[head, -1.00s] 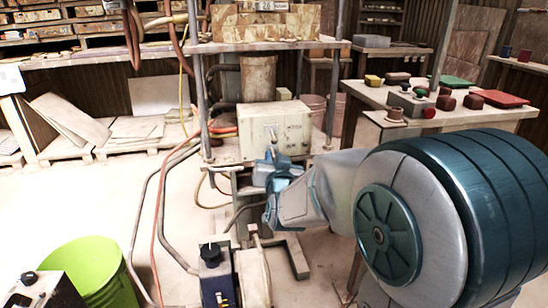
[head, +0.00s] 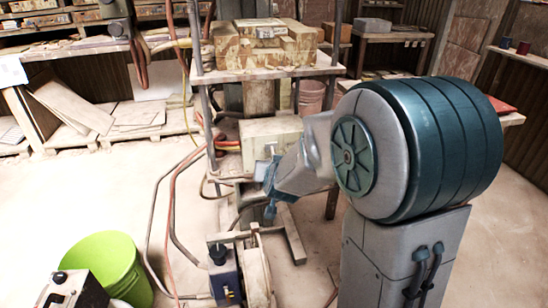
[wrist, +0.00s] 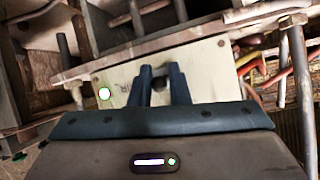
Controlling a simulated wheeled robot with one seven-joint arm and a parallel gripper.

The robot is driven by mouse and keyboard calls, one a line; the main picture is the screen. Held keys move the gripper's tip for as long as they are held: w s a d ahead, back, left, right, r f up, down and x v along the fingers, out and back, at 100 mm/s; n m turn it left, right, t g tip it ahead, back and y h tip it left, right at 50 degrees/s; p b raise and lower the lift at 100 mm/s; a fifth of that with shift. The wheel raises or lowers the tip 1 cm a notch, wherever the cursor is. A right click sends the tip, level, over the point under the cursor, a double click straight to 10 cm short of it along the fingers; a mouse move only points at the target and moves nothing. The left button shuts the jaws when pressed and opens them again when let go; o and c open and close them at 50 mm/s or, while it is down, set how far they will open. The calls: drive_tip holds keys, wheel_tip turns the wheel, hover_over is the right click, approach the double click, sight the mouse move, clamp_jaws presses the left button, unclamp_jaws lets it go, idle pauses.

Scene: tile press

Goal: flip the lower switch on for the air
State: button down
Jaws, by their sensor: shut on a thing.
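The pale cream switch box (head: 258,130) is on the rusty press frame, in the middle of the head view. In the head view my gripper (head: 270,176) is at the front of the box. I cannot make out the switch's position.
Hoses (head: 178,190) run down left of the press to the floor. A lime-green bucket (head: 108,262) stands at front left. A blue unit with a black knob (head: 222,270) stands in front of the press. My arm hides much of the right-hand table.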

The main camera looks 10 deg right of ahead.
drive_tip(key=shift+r+g+p, duration=0.2)
drive_tip(key=shift+g+p, duration=0.4)
drive_tip(key=shift+p, duration=0.85)
drive_tip(key=c, duration=1.4)
unclamp_jaws()
drive_tip(key=shift+c, duration=0.2)
drive_tip(key=p+v, duration=0.4)
drive_tip(key=v, duration=0.9)
drive_tip(key=shift+s+r, duration=0.2)
drive_tip(key=shift+s, duration=0.1)
drive_tip(key=shift+a, duration=0.1)
